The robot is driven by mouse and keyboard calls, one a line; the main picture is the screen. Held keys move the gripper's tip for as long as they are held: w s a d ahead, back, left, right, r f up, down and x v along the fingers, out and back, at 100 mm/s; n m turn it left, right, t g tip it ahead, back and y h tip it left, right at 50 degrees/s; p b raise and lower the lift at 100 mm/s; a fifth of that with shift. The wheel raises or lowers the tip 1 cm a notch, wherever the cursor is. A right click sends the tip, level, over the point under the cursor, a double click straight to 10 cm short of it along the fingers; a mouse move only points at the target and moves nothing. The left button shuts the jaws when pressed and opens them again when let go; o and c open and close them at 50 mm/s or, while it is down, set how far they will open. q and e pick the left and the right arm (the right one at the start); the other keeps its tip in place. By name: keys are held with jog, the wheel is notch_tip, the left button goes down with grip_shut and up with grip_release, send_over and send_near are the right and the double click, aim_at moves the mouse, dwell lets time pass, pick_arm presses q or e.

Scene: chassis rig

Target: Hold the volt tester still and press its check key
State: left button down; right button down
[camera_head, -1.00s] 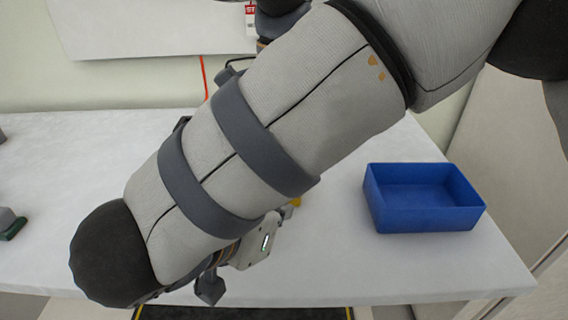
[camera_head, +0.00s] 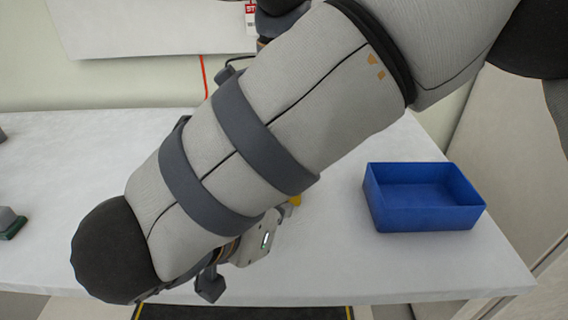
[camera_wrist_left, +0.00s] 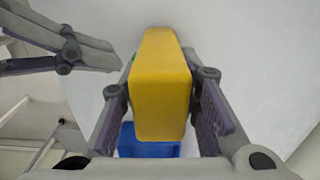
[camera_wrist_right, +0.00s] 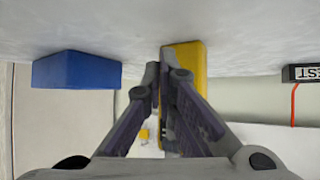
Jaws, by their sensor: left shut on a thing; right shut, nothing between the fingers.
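The volt tester is a yellow block. In the left wrist view the tester (camera_wrist_left: 160,90) stands between the fingers of my left gripper (camera_wrist_left: 160,100), which is shut on its sides. In the right wrist view the tester (camera_wrist_right: 190,60) is just beyond the closed, empty fingertips of my right gripper (camera_wrist_right: 162,75). The tips overlap its edge in the picture; I cannot tell whether they touch it. In the head view only a small yellow bit (camera_head: 296,200) shows past my right arm, which hides the rest. I cannot make out the check key.
An empty blue bin (camera_head: 424,214) stands on the white table (camera_head: 330,265) at the right. A grey and green object (camera_head: 10,222) lies at the table's left edge. The table between the arm and the bin is clear.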

pick_arm(q)
jog(key=shift+f, duration=0.2)
pick_arm(e)
jog(key=shift+w+f, duration=0.1)
jog(key=shift+w, duration=0.25)
jog(key=shift+w, duration=0.45)
dwell(0.3)
jog(key=shift+s, duration=0.9)
jog(key=shift+s, duration=2.5)
pick_arm(q)
jog(key=c, duration=1.1)
grip_release()
jog(key=shift+r, duration=0.1)
